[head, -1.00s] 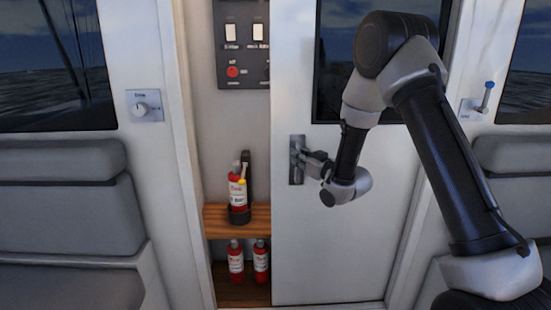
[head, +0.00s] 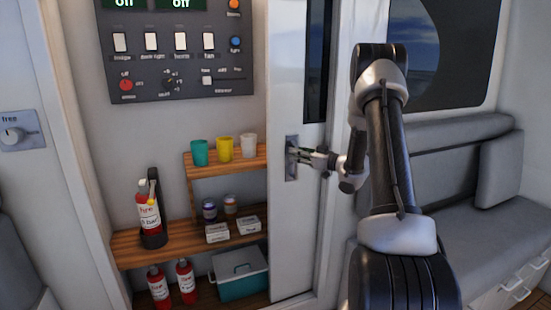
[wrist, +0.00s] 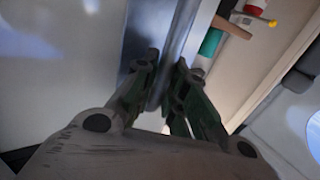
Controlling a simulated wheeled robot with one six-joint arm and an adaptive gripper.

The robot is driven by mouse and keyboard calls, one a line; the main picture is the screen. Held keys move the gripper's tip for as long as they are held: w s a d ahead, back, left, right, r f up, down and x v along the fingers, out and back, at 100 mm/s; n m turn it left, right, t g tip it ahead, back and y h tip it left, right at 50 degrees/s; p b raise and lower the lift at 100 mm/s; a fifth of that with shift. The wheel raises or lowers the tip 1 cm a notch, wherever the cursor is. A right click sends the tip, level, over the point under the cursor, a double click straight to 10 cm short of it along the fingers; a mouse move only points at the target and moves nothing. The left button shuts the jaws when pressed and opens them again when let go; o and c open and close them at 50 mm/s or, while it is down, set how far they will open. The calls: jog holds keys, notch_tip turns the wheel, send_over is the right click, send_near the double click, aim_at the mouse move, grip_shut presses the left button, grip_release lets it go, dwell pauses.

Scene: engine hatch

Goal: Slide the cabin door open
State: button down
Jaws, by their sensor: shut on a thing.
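The white cabin door (head: 290,230) stands partly open on its slide, with its left edge right of the shelves. Its recessed metal handle (head: 291,172) is near that edge. My gripper (head: 299,152) reaches in from the right and is shut on the handle. In the wrist view, the fingers of my gripper (wrist: 166,78) close on either side of the upright grey handle bar (wrist: 172,40). The door's white face also shows in the wrist view (wrist: 60,65). The exact finger contact is dark and partly hidden.
The opening shows a switch panel (head: 180,55), wooden shelves (head: 150,245), coloured cups (head: 224,149), small boxes and jars, a teal cool box (head: 240,273) and red fire extinguishers (head: 149,215). A grey bench seat (head: 460,190) stands on the right, beyond my arm.

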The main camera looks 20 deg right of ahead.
jog(key=shift+s+d, duration=0.1)
jog(key=shift+d, duration=2.4)
jog(key=c, duration=1.5)
grip_release()
jog(key=shift+o, duration=0.2)
jog(key=v, duration=1.2)
